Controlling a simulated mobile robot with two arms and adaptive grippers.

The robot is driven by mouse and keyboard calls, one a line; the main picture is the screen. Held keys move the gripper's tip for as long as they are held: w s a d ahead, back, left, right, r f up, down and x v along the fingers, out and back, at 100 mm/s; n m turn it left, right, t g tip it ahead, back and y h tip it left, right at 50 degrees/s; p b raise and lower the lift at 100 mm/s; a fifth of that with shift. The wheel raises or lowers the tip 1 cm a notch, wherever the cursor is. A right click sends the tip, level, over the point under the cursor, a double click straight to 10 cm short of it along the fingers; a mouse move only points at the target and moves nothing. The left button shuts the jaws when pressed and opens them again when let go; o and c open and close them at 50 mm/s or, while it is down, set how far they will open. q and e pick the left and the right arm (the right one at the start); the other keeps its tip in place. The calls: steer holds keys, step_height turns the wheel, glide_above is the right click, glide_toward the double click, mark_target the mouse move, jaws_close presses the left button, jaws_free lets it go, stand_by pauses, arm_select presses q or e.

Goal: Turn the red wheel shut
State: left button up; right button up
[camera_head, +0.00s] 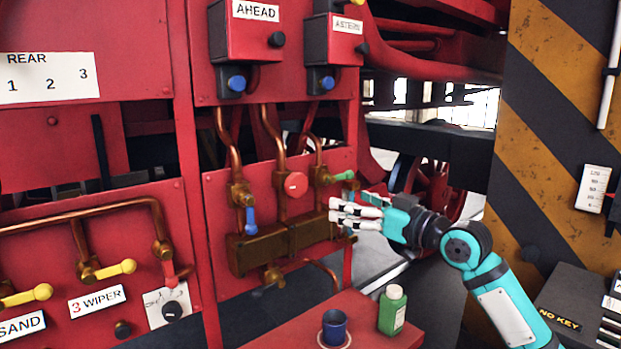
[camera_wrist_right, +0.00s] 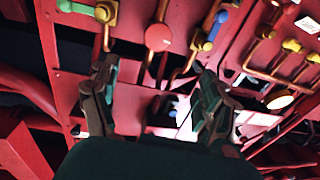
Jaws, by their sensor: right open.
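The red wheel (camera_head: 296,184) is a small round disc on a brass valve, on the red panel in the middle of the head view. In the right wrist view the red wheel (camera_wrist_right: 158,37) shows at the top middle, ahead of the space between my fingers. My right gripper (camera_head: 336,213) is open and empty, to the right of and a little below the wheel, apart from it. Its two fingers are spread wide in the wrist view (camera_wrist_right: 155,75). My left gripper is not in view.
A green-handled valve (camera_head: 344,175) is right of the wheel, close above my right gripper; a blue handle (camera_head: 251,221) is left. A brass block (camera_head: 285,240) lies below. A blue cup (camera_head: 334,328) and green bottle (camera_head: 392,310) stand on a red ledge (camera_head: 290,338).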

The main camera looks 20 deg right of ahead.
steer(key=p, duration=0.3)
glide_toward(300, 184)
steer(key=shift+n, duration=0.3)
steer(key=p+x, duration=0.3)
steer(key=x, duration=0.7)
steer(key=shift+w+a, duration=0.1)
steer(key=shift+w, duration=0.05)
steer(key=shift+w+a, duration=0.15)
steer(key=shift+w, duration=0.1)
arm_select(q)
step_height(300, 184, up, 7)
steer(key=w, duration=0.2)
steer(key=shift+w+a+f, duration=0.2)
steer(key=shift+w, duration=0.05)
arm_select(e)
steer(key=shift+w+f, duration=0.1)
steer(key=shift+w, duration=0.05)
steer(key=c, duration=1.2)
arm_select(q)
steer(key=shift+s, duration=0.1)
arm_select(e)
steer(key=shift+o, duration=0.2)
